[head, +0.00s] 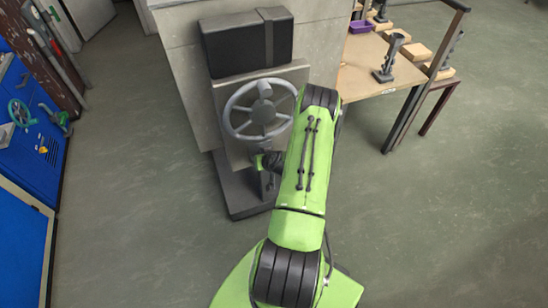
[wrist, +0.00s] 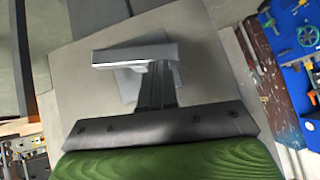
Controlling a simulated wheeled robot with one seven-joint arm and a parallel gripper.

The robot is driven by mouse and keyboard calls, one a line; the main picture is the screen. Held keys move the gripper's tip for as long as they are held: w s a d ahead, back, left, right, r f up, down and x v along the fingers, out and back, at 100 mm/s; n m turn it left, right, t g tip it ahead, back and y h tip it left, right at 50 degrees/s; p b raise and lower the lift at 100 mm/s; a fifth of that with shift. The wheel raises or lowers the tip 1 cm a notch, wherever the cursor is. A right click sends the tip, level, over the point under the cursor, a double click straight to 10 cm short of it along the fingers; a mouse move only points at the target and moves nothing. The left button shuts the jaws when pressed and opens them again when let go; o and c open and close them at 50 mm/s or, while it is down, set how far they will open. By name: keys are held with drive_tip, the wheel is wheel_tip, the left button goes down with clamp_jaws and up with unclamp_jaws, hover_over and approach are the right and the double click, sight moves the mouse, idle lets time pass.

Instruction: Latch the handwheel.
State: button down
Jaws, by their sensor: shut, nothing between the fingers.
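The grey handwheel (head: 263,112), with a round rim and several spokes, stands upright on the front of a grey pedestal, below a black box. My green arm reaches down in front of the pedestal, and my gripper is just below the wheel, mostly hidden by the arm in the head view. In the wrist view my gripper (wrist: 157,73) is shut, with dark fingers close together. A light grey bar (wrist: 120,54), perhaps the latch lever, lies across at the fingertips. I cannot tell whether they touch. The wheel does not show clearly in the wrist view.
The dark pedestal base (head: 245,207) sticks out at floor level. A wooden-topped table (head: 360,80) with fixtures stands right of the pedestal. A blue cabinet (head: 30,165) with a green valve wheel stands at the left. Open floor lies on both sides.

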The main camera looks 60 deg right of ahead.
drive_tip(key=shift+w+a+f+g+h+b, duration=0.2)
drive_tip(key=shift+a+f+g+h+b, duration=0.05)
drive_tip(key=shift+a+g+h+b, duration=0.1)
drive_tip(key=shift+w+a+f, duration=0.1)
idle(0.5)
drive_tip(key=w+d+r+p+v, duration=0.1)
drive_tip(key=r+p+v, duration=0.1)
drive_tip(key=v, duration=1.1)
drive_tip(key=shift+w, duration=0.35)
drive_tip(key=shift+f, duration=0.1)
